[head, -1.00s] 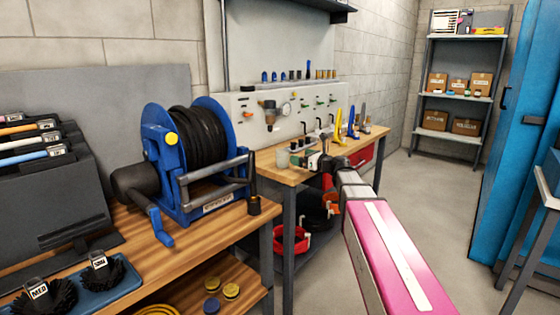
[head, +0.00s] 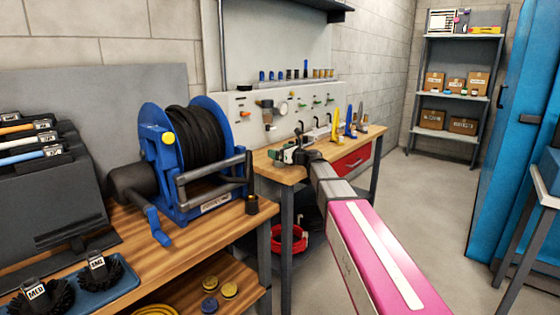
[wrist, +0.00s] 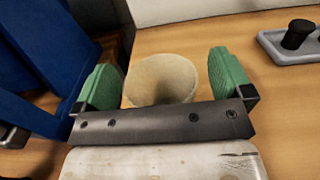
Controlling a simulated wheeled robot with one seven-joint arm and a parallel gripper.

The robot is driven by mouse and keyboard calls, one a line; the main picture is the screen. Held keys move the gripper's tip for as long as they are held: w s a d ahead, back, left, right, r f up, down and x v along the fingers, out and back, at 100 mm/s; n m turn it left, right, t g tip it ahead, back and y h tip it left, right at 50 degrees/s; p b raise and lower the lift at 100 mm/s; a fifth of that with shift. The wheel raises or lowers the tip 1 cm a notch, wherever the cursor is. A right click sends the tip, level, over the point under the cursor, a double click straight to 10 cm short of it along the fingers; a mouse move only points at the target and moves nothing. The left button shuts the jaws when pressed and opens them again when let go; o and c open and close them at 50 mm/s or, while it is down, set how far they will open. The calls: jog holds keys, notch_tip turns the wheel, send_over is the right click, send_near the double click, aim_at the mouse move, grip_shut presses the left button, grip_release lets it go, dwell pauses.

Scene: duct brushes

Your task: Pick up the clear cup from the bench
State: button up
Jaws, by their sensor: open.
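The clear cup (wrist: 161,79) shows in the wrist view as a pale, see-through round cup on the wooden bench (wrist: 200,47). My gripper (wrist: 164,72) is open, with one green finger pad on each side of the cup. A gap shows between the right pad and the cup, and a smaller one at the left. The cup's near side is hidden by the gripper's dark crossbar. In the head view my gripper (head: 284,155) is over the left end of the far bench (head: 276,172), and I cannot make out the cup there.
A blue hose reel (head: 190,160) stands on the nearer bench, left of my arm; a blue part also shows close left in the wrist view. A grey tray (wrist: 284,54) with black pieces lies to the cup's right. A valve panel (head: 245,125) stands behind.

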jog(key=c, duration=1)
